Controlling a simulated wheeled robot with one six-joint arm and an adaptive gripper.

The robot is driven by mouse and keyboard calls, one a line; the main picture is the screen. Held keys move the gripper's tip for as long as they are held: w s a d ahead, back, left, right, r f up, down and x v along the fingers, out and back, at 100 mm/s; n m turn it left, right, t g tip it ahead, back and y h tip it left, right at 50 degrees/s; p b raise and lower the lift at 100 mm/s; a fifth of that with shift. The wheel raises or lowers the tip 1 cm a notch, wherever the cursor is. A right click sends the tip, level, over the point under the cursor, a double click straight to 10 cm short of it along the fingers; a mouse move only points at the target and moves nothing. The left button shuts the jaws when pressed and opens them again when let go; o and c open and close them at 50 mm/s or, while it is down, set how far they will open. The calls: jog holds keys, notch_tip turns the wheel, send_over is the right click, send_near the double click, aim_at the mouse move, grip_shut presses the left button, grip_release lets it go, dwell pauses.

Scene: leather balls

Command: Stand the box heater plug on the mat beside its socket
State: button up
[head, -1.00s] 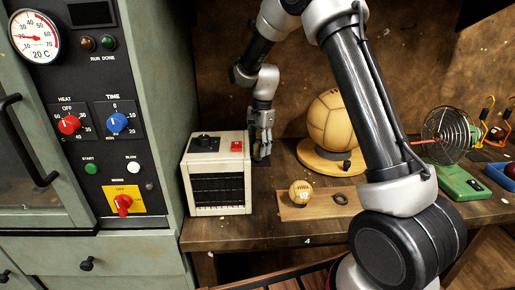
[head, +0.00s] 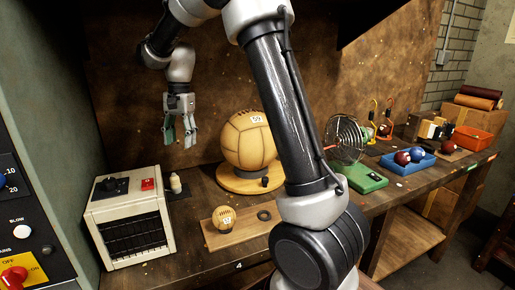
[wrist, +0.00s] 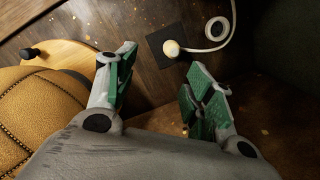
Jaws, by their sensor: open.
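The small cream plug (head: 176,183) stands upright on a dark mat (head: 184,194) just right of the box heater (head: 131,218). In the wrist view the plug (wrist: 172,48) is seen from above on the square black mat (wrist: 154,43), with a pale curved cord (wrist: 228,42) beside it. My gripper (head: 181,142) hangs above the plug, clear of it. In the wrist view its green-padded fingers (wrist: 160,80) are apart with nothing between them. I cannot make out the socket for certain.
A large leather ball (head: 248,142) sits on a round wooden stand (head: 240,184) right of the mat. A small ball (head: 224,217) and a dark ring (head: 264,215) lie on a board in front. A wire fan (head: 344,139) stands farther right. The wall is behind.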

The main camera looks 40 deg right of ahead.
jog(key=s+d+r+n+t, duration=0.1)
jog(key=s+d+r+n, duration=0.25)
jog(key=s, duration=0.55)
jog(key=s+d+r+n+t, duration=0.2)
jog(key=s+d+r, duration=0.25)
jog(key=s, duration=0.45)
jog(key=s+d+f+n+t, duration=0.1)
jog(key=s+n, duration=0.1)
jog(key=s, duration=0.5)
jog(key=s+d+f+n+h, duration=0.1)
jog(key=s+d+n, duration=0.1)
jog(key=s, duration=0.5)
jog(key=shift+d+f+t, duration=0.25)
jog(key=shift+f+t, duration=0.1)
jog(key=shift+t, duration=0.05)
jog(key=shift+n, duration=0.25)
